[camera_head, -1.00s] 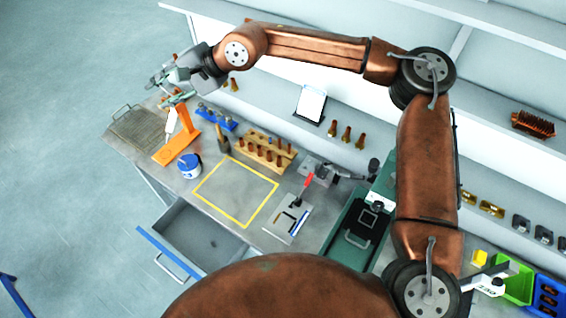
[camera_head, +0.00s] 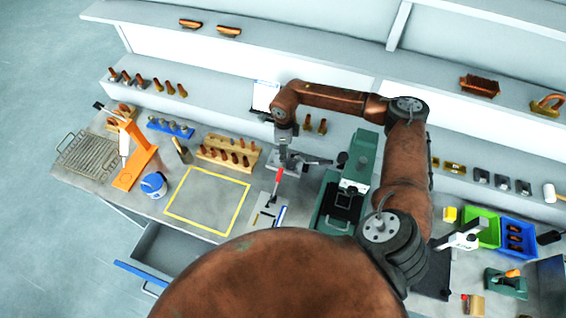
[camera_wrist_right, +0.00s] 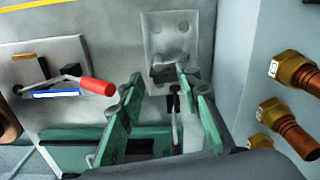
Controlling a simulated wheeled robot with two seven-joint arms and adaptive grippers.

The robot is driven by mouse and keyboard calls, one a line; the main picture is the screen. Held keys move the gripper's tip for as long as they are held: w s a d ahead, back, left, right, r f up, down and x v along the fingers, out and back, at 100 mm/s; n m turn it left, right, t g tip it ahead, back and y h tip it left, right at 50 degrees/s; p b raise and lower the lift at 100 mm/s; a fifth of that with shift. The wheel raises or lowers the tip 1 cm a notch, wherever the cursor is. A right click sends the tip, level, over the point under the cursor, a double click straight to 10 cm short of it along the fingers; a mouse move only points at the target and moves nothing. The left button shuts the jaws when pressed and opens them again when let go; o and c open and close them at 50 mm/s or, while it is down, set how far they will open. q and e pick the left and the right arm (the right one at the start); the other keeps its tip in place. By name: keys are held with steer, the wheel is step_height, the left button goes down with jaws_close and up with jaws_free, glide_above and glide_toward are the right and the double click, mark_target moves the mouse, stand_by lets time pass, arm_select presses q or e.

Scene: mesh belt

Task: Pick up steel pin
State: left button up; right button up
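My right gripper (camera_head: 283,152) hangs pointing down over a small grey fixture at the middle of the bench. In the right wrist view its green-padded fingers (camera_wrist_right: 160,85) are apart. A thin rod with a dark upper part (camera_wrist_right: 176,112) shows between them, in front of the fixture's grey plate (camera_wrist_right: 178,28); I cannot tell whether it is the steel pin or part of the fixture. Several grey pin-like pieces stand in a blue rack (camera_head: 158,126) at the left of the bench; they are too small to identify surely. My left gripper is out of view.
A red-handled tool (camera_wrist_right: 96,86) lies on a pale plate close to the gripper. A green machine (camera_head: 335,207) stands just right. A wooden rack (camera_head: 215,157), orange stand (camera_head: 128,178), blue-lidded jar (camera_head: 153,185) and mesh tray (camera_head: 75,160) are left. The yellow-framed area (camera_head: 205,200) is clear.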

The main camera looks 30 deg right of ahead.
mark_target(284, 164)
steer(key=shift+s+d+f, duration=0.1)
steer(key=shift+f, duration=0.4)
steer(key=shift+s+f+p, duration=0.1)
steer(key=shift+f+p, duration=0.2)
steer(key=shift+f, duration=0.05)
steer(key=f, duration=0.1)
steer(key=f+p, duration=0.1)
steer(key=f, duration=0.2)
steer(key=shift+s+a+f+p, duration=0.2)
steer(key=shift+s+f+p, duration=0.05)
steer(key=shift+p, duration=0.05)
steer(key=shift+f, duration=0.25)
steer(key=shift+w+d, duration=0.15)
steer(key=shift+r, duration=0.1)
steer(key=shift+c, duration=0.7)
steer(key=shift+w+r, duration=0.1)
steer(key=c, duration=0.3)
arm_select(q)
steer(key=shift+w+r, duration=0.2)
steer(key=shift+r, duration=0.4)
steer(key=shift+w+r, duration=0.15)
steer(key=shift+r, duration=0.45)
arm_select(e)
jaws_close()
